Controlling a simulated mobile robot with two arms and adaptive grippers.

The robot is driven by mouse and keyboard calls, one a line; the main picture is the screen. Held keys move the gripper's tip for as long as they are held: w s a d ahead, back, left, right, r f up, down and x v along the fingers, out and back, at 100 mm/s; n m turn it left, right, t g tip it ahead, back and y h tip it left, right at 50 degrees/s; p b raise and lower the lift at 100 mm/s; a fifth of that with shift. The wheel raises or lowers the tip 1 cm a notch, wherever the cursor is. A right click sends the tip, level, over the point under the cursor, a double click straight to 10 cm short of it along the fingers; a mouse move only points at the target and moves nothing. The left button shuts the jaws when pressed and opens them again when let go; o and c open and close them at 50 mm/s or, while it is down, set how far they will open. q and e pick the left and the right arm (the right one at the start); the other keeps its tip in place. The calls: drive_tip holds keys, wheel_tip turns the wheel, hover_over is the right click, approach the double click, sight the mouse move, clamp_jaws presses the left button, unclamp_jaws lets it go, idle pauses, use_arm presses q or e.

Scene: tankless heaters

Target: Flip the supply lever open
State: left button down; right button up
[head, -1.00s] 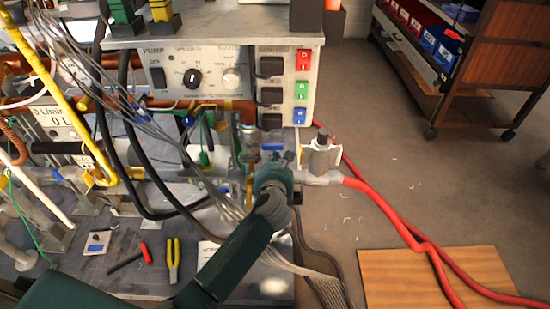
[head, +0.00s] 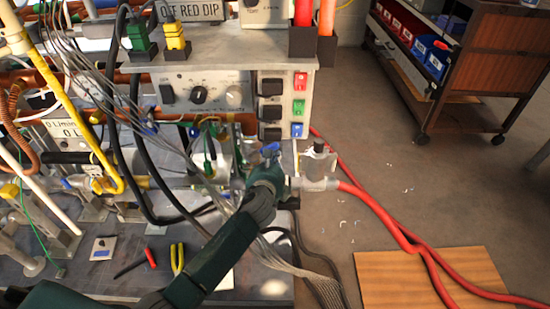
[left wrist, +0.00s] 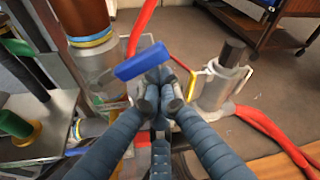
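The blue lever (left wrist: 142,62) sits on a pipe valve and slants up to the right in the left wrist view. In the head view a small blue piece of it (head: 270,149) shows just above my left gripper (head: 268,172). In the left wrist view the fingers of my left gripper (left wrist: 160,88) come together right at the near side of the lever. They look shut, with nothing clear between them. I cannot tell if they touch the lever. The valve body is mostly hidden behind my gripper. My right gripper is not in view.
A grey fitting with a dark cap (left wrist: 222,80) and a red hose (head: 385,218) lie close to the right of the gripper. Black cables and grey wires hang at left. A control box (head: 225,95) stands above. Open floor lies to the right.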

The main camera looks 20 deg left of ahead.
sight(268, 148)
use_arm(q)
drive_tip(key=shift+a+r+n+t+h+p, duration=0.2)
drive_tip(key=shift+r+n+h+p, duration=0.05)
drive_tip(key=shift+r+n, duration=0.35)
drive_tip(key=shift+a+r+n+t+h+p, duration=0.2)
drive_tip(key=shift+r+n+h+p, duration=0.05)
drive_tip(key=shift+r+n, duration=0.3)
drive_tip(key=shift+s+a+r+n+h, duration=0.15)
drive_tip(key=shift+a+r+n+h, duration=0.2)
drive_tip(key=shift+r+n, duration=0.2)
drive_tip(key=shift+s+a+r+n+t, duration=0.1)
drive_tip(key=shift+a+r+n+t, duration=0.3)
drive_tip(key=shift+n, duration=0.4)
drive_tip(key=shift+s+a+r+n+t+h+b, duration=0.15)
drive_tip(key=shift+s+a+r+n+t, duration=0.15)
drive_tip(key=shift+a+n, duration=0.35)
drive_tip(key=shift+s+a+r+n+t+h+b, duration=0.1)
drive_tip(key=shift+a+r+n+t+h+b, duration=0.05)
drive_tip(key=shift+a+r+n, duration=0.35)
drive_tip(key=shift+s+a+r+n+t+h+b, duration=0.15)
drive_tip(key=shift+a+r+n+t, duration=0.1)
drive_tip(key=shift+a+n, duration=0.45)
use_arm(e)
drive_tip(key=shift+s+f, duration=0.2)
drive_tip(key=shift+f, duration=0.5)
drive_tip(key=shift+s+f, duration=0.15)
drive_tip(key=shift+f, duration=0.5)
